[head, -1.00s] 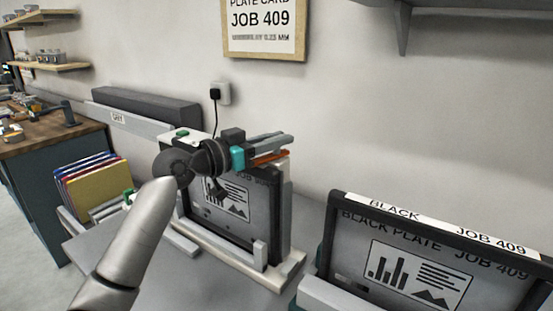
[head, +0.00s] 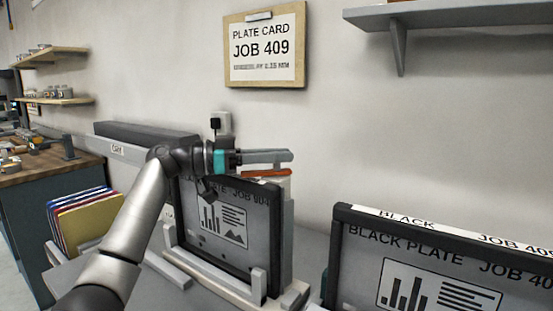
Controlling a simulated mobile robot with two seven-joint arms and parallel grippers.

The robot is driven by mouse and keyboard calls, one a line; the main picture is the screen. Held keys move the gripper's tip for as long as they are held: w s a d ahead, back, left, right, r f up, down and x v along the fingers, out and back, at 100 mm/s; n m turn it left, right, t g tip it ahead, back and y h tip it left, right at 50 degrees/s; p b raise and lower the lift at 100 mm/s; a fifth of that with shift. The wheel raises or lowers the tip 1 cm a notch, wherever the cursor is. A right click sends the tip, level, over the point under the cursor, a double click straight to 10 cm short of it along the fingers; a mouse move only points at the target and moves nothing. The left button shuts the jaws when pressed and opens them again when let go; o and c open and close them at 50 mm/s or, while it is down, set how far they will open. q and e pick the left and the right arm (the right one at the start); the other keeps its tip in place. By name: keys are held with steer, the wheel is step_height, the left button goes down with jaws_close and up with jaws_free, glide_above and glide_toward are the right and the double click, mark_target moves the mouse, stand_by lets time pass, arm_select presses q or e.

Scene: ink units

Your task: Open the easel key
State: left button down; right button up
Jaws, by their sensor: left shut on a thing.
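The easel (head: 273,283) stands on the bench at centre and holds a dark-framed plate (head: 221,215) with a bar chart and a job number. An orange-red easel key (head: 265,173) shows at the top of the easel's right post. My left gripper (head: 280,156), with a teal band at its wrist, reaches in from the left over the plate's top edge. Its fingers point right and are shut on the key. They lie just above its visible orange part and hide the rest. My right gripper is out of view.
A second framed plate marked BLACK (head: 440,255) stands at the right front. Coloured folders (head: 85,222) stand at the left. A wall shelf (head: 440,14) juts out at the upper right. The wall behind the easel carries a job card (head: 265,48) and a socket.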

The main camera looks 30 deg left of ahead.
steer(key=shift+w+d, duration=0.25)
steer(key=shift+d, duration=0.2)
arm_select(q)
steer(key=c, duration=0.8)
jaws_free()
steer(key=shift+o, duration=0.2)
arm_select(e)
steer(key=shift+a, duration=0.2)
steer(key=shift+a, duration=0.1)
arm_select(q)
steer(key=shift+s+a, duration=0.1)
steer(key=shift+a, duration=0.1)
steer(key=b+v, duration=0.1)
steer(key=v, duration=1.4)
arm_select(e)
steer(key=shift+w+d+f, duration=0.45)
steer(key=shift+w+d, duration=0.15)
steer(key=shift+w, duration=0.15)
